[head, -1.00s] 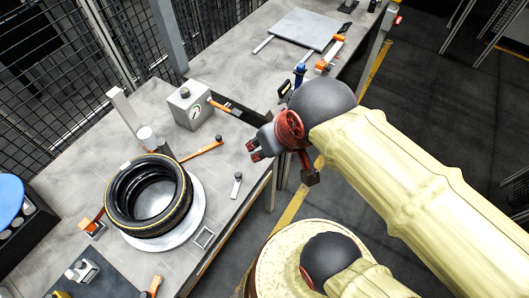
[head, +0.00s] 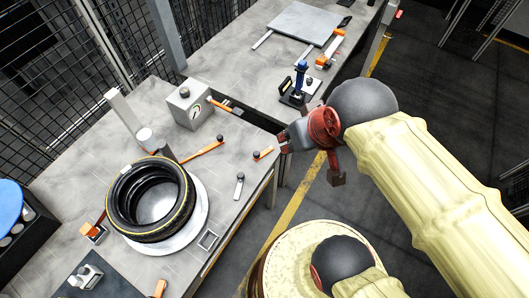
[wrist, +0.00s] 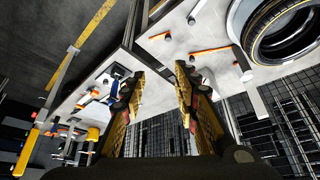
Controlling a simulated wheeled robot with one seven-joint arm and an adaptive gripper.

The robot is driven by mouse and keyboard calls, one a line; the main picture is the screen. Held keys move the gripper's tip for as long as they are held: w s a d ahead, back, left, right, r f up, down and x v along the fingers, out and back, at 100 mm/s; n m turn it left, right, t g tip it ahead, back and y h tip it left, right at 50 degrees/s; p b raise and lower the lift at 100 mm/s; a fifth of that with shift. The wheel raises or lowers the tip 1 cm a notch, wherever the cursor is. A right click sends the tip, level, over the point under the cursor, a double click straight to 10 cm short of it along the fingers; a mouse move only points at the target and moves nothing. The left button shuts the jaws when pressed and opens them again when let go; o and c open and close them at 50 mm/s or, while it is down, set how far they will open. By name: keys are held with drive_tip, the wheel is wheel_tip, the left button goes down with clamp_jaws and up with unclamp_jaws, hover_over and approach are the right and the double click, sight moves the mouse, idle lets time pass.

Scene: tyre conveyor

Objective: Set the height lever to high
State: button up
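Several levers show in the head view, and I cannot tell which one is the height lever. A long orange lever with a dark knob (head: 203,150) lies beside the tyre. A grey lever with a dark knob (head: 239,186) stands near the table's front edge. A short orange lever (head: 263,153) is near the table corner. A blue-handled device (head: 300,76) stands on the farther table. My gripper (head: 286,141) is just right of the short orange lever, apart from it. In the wrist view my gripper (wrist: 159,72) has its fingers apart with nothing between them.
A tyre (head: 120,208) lies on a round white plate (head: 203,215). A grey box with a dial (head: 188,108) stands behind it, with an orange-handled part (head: 222,104) at its side. A gap separates the two tables. A grey plate (head: 303,25) lies on the far table.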

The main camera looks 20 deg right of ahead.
drive_tip(key=shift+d+p, duration=0.25)
drive_tip(key=shift+p, duration=0.1)
drive_tip(key=shift+c, duration=0.7)
drive_tip(key=w+f+m+g+p, duration=0.1)
drive_tip(key=f, duration=0.1)
drive_tip(key=d+f+m+g+p, duration=0.1)
drive_tip(key=f+g+p, duration=0.1)
drive_tip(key=f, duration=0.1)
drive_tip(key=w+f+m+g+y+p, duration=0.1)
drive_tip(key=f+g+p, duration=0.1)
drive_tip(key=f, duration=0.1)
drive_tip(key=shift+w+d+f, duration=0.1)
drive_tip(key=shift+w+d, duration=0.05)
drive_tip(key=shift+w, duration=0.15)
clamp_jaws()
drive_tip(key=w+d+f+m+p, duration=0.2)
drive_tip(key=w+f+m, duration=0.3)
drive_tip(key=f+m, duration=0.4)
drive_tip(key=w+d+f+m+t+y+p, duration=0.1)
drive_tip(key=w+f+m, duration=0.5)
drive_tip(key=m, duration=0.7)
drive_tip(key=shift+d+f+p, duration=0.4)
drive_tip(key=shift+f+p, duration=0.35)
drive_tip(key=shift+f, duration=0.65)
